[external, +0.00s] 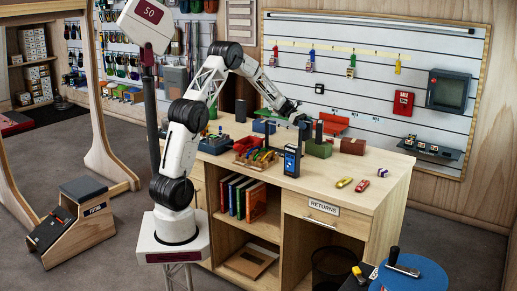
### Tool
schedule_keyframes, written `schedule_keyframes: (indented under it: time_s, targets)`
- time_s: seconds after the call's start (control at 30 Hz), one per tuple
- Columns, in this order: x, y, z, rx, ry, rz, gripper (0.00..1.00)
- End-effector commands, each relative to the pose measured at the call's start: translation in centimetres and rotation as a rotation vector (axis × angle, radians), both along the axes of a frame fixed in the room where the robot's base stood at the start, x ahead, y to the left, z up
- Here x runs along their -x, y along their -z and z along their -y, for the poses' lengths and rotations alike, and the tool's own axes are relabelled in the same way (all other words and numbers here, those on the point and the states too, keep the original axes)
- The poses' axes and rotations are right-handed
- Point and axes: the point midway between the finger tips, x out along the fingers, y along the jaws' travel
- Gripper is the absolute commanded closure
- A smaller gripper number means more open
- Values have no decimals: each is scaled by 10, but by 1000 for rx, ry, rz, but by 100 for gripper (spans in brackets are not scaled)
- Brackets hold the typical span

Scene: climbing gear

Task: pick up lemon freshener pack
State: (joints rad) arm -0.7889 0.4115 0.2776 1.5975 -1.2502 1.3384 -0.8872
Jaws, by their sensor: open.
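A small yellow pack (344,183), which looks like the lemon freshener pack, lies flat on the front right part of the wooden counter (325,195). Its label is too small to read. A small red or pink pack (362,185) lies just right of it, and a whitish-pink one (383,172) lies farther right. My gripper (302,122) is above the back middle of the counter, behind and left of the yellow pack and well apart from it. It is open; its fingertips are small and dark against the things behind, and I see nothing held.
A dark blue card-reader-like device (292,160) stands upright at the counter's front. A wooden tray of colourful items (255,158) is left of it. A green box (319,148) and a dark red box (353,146) stand behind. The counter's front right is mostly clear.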

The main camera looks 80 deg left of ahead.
Motion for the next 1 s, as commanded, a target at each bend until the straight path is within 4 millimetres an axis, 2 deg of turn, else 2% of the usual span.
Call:
schedule_keyframes:
  time_s: [0.47, 0.57, 0.83, 1.0]
  targets:
    - [0, 0, 0, 0, 0, 0, 33]
    - [0, 0, 0, 0, 0, 0, 45]
    - [0, 0, 0, 0, 0, 0, 87]
    - [0, 0, 0, -1, 0, 1, 89]
